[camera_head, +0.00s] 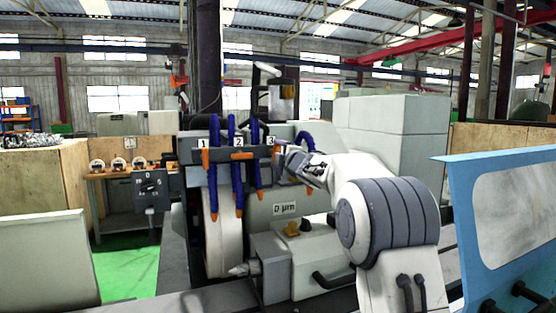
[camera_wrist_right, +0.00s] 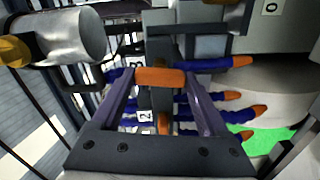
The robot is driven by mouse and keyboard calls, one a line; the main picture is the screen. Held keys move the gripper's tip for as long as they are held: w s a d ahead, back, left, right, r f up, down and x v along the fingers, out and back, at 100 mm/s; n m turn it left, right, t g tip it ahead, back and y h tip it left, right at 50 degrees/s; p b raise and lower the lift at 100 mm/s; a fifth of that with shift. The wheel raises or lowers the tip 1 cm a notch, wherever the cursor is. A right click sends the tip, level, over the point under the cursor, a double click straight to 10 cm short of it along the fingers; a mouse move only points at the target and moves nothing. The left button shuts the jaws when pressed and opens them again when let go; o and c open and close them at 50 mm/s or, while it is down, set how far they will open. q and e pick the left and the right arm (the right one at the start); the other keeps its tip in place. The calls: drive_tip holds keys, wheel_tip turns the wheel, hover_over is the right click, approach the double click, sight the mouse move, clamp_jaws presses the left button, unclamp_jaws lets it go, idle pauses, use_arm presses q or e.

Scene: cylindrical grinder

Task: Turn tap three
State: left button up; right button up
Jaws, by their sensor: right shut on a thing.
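My right gripper (camera_head: 281,160) is at the right end of the row of numbered taps, beside the label 3. In the right wrist view, its two fingers (camera_wrist_right: 150,80) are shut on the orange handle of tap three (camera_wrist_right: 160,77), one finger at each end. In the head view the gripper mostly hides this handle. Tap two (camera_head: 241,156) has its orange handle lying level, and tap one (camera_head: 205,159) has its handle upright. Tap two's handle also shows in the right wrist view (camera_wrist_right: 163,123). My left gripper is out of view.
Blue coolant hoses (camera_head: 237,180) with orange nozzles hang from the tap bar, close to the gripper. Behind them is the grinding wheel housing (camera_head: 270,212). A dial box (camera_head: 152,190) stands to the left. A blue-framed door panel (camera_head: 510,215) stands at the right.

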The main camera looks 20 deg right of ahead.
drive_tip(key=shift+f+n, duration=0.1)
drive_tip(key=shift+n, duration=0.7)
drive_tip(key=o, duration=1.2)
drive_tip(key=shift+o, duration=0.2)
drive_tip(key=shift+s+b, duration=0.1)
drive_tip(key=shift+b, duration=0.2)
drive_tip(key=s+b, duration=0.3)
drive_tip(key=s, duration=0.7)
drive_tip(key=shift+s+d, duration=0.15)
